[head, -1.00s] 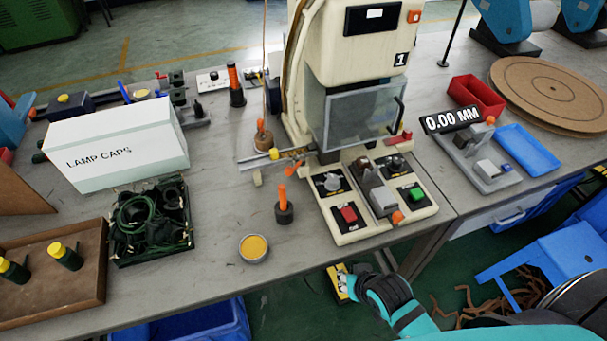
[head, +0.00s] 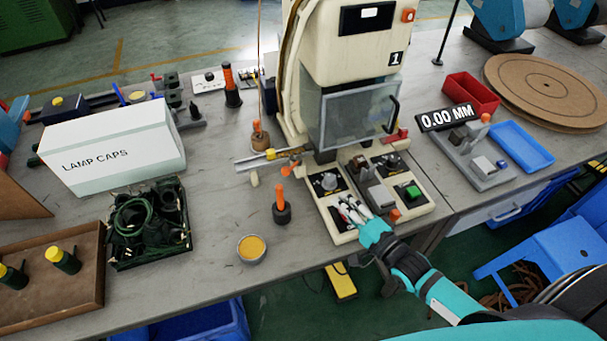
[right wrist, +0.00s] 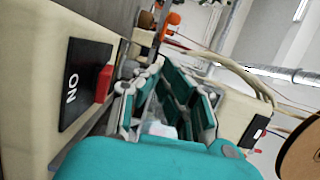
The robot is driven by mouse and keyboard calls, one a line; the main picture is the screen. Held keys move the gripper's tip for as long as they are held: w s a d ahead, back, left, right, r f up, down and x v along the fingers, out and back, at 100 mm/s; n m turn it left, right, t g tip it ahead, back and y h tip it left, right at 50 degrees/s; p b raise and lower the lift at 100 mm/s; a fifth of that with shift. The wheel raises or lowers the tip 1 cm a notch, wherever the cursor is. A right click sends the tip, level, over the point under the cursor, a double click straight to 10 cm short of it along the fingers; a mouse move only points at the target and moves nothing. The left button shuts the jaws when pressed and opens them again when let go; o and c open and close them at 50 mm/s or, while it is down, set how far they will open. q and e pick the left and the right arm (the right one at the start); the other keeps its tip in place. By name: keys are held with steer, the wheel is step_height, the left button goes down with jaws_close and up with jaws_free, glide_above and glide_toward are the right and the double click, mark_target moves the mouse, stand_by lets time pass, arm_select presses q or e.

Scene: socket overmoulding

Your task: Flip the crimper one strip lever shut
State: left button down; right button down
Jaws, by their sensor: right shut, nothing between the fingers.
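Crimper one (head: 352,55), a cream machine marked 1, stands on the bench. A small orange lever (head: 291,169) sits at its left side by a metal rail; I cannot tell for sure that it is the strip lever. My left gripper is out of view.
An orange-handled tool (head: 281,205) stands left of the base, beside a tin of yellow paste (head: 251,249). The crimper's clear guard (head: 355,115) hangs above the base. A gauge (head: 478,160) reading 0.00 MM stands to the right. Bare bench (head: 215,215) lies left.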

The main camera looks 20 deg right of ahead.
steer(key=shift+w+d+r, duration=0.15)
steer(key=shift+w+r, duration=0.1)
steer(key=shift+w, duration=0.1)
steer(key=p+x, duration=0.1)
steer(key=x, duration=0.8)
steer(key=shift+w+r+p, duration=0.2)
steer(key=shift+w+p, duration=0.1)
steer(key=shift+w, duration=0.05)
steer(key=shift+w+a+f+p, duration=0.1)
steer(key=shift+w+a+p, duration=0.25)
steer(key=shift+a, duration=0.65)
steer(key=shift+w+a+p, duration=0.15)
steer(key=shift+w+a, duration=0.25)
steer(key=shift+a, duration=0.55)
steer(key=shift+w+a, duration=0.25)
steer(key=shift+a, duration=0.55)
